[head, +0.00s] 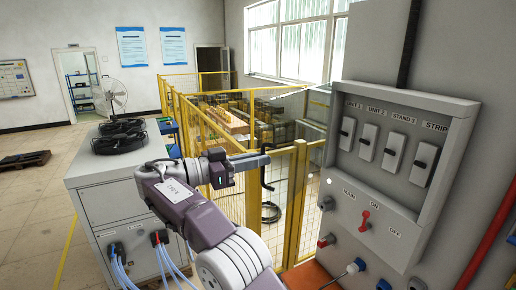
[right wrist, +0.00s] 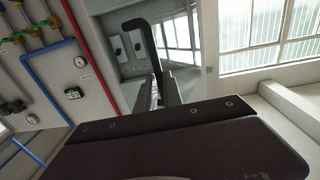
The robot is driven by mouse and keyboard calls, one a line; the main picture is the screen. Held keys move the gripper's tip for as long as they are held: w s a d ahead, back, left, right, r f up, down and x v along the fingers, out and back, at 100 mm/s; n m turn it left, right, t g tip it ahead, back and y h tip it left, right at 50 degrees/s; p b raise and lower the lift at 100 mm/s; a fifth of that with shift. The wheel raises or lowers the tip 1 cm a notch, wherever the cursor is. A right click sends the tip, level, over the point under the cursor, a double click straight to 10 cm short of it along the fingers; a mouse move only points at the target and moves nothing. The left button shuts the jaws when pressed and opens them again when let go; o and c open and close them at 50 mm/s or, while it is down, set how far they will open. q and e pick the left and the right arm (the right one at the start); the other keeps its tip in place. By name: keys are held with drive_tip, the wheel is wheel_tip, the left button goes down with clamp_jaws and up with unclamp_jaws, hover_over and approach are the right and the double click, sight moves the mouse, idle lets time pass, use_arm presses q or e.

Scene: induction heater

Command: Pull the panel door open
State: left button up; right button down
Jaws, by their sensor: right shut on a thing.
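The grey panel box (head: 403,165) is on the wall at the right of the head view, with its row of switches uncovered. Its see-through door (head: 288,168) stands swung out to the left of the box, and the yellow fence shows through it. The black door handle (head: 266,180) is at the door's outer edge. My right gripper (head: 262,159) is shut on this handle. In the right wrist view the handle (right wrist: 143,38) rises from between the fingers, with the shiny door pane (right wrist: 182,38) behind it. My left gripper is not in view.
A yellow mesh fence (head: 296,205) stands behind the door and my right arm. A grey cabinet (head: 110,195) with black coiled cable on top stands at the left. A red switch lever (head: 365,218) and plugs stick out below the panel's switches. Open floor lies at the far left.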

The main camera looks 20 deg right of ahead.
drive_tip(key=shift+w+r, duration=0.1)
drive_tip(key=shift+w, duration=0.2)
drive_tip(key=shift+s, duration=0.1)
